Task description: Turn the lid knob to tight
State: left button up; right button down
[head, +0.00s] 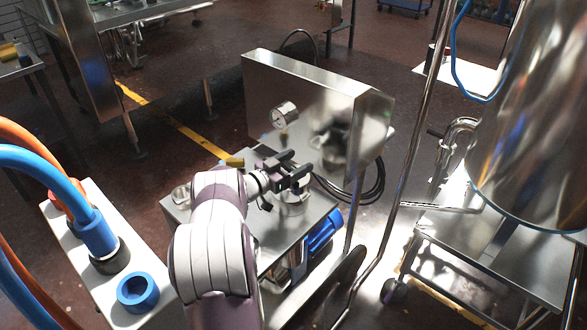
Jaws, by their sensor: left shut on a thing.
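My left gripper (294,178) reaches in from below over the metal cart top and is shut at the lid knob, which its dark fingers hide. Below the fingers, a round metal lid (295,204) shows in part on the cart top. I cannot tell the knob's turn angle or any tight mark. My right gripper is out of view.
A blue motor (322,232) sits below the cart top (268,238). A large steel tank (530,120) stands at right. Blue and orange hoses and a blue ring (138,291) are at left.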

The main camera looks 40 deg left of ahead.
pick_arm(q)
jog(key=m+g+h+b, duration=0.1)
jog(key=h, duration=0.1)
jog(key=m+g+h+b, duration=0.1)
jog(key=m+h+b, duration=0.1)
jog(key=h, duration=0.1)
jog(key=m+g+h+b, duration=0.1)
jog(key=m+h+b, duration=0.1)
jog(key=shift+s+d+f+g, duration=0.15)
jog(key=shift+d+f+g, duration=0.15)
jog(key=shift+d, duration=0.05)
jog(key=shift+s+d+r+m+g+h+b, duration=0.1)
jog(key=shift+r+m+g+h+b, duration=0.05)
jog(key=shift+m+g+h+b, duration=0.95)
jog(key=shift+r+h+b, duration=0.1)
jog(key=shift+h+b, duration=0.2)
jog(key=shift+r, duration=0.1)
jog(key=o, duration=1)
jog(key=shift+d, duration=0.1)
jog(key=shift+c, duration=0.2)
